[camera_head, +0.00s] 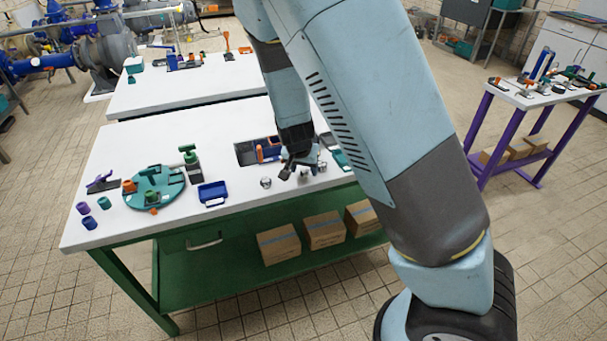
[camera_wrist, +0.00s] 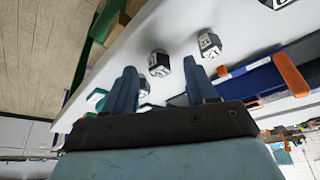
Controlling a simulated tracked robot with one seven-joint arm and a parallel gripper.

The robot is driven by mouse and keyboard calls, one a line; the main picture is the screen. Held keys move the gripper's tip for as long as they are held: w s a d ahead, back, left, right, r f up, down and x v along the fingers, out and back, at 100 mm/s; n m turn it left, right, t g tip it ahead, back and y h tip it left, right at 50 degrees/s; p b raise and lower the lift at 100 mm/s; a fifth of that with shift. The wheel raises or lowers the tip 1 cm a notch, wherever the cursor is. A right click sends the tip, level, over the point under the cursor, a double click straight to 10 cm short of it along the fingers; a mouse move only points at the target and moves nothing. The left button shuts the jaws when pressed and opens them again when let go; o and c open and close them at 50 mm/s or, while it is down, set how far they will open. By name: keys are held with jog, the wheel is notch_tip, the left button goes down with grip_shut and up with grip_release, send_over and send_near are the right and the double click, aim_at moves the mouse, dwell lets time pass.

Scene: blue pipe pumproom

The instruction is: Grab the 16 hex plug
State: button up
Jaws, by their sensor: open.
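My gripper (camera_head: 296,163) hangs above the front part of the white table, open and empty. In the wrist view its two blue fingers (camera_wrist: 162,82) point up the picture. Small dark and metallic hex plugs with white number labels lie ahead: one plug (camera_wrist: 159,63) just beyond the gap between the fingers, another plug (camera_wrist: 209,43) beyond the right fingertip. A third plug (camera_wrist: 277,3) is cut off at the top edge. The numbers are too small to read surely, so I cannot tell which is the 16. In the head view a silvery plug (camera_head: 265,182) stands left of my gripper.
On the white table (camera_head: 120,150) are a teal round plate (camera_head: 150,197), a blue box (camera_head: 213,194) and a dark tray (camera_head: 245,153) with orange-handled items. In the wrist view, an orange handle (camera_wrist: 291,73) lies to the right. Cardboard boxes (camera_head: 324,230) sit below.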

jog(key=shift+w+f, duration=0.2)
jog(key=shift+f, duration=0.3)
jog(key=shift+c, duration=0.4)
grip_shut()
